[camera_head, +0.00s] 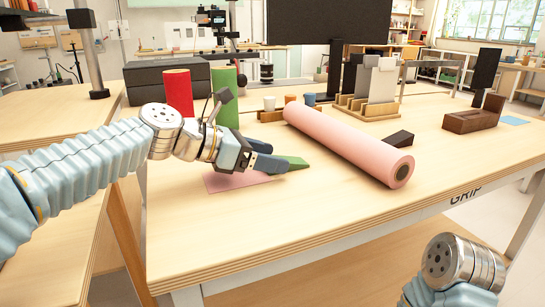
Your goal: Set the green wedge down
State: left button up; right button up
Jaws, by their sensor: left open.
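The green wedge (294,163) lies low at the tabletop, just right of my left gripper's fingertips, with its left part hidden behind the fingers. It appears to rest on the surface, though its underside is hard to see. My left gripper (268,157) comes in from the left, low over the table, with its dark fingers open beside the wedge. I cannot tell whether a finger touches the wedge. My right gripper is out of the picture; only part of my right arm shows at the bottom right.
A pink sheet (232,181) lies flat below my left gripper. A large pink roll (350,145) lies right of the wedge. Red (178,92) and green (225,97) cylinders stand behind. A dark brown block (398,139) and wooden holder (473,121) are farther right. The table's front (300,215) is clear.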

pick_arm(q)
jog(key=p+v, duration=0.1)
jog(key=v, duration=0.9)
jog(key=shift+s+a+r, duration=0.1)
jog(key=shift+s+a, duration=0.05)
jog(key=shift+a, duration=0.15)
jog(key=shift+s, duration=0.1)
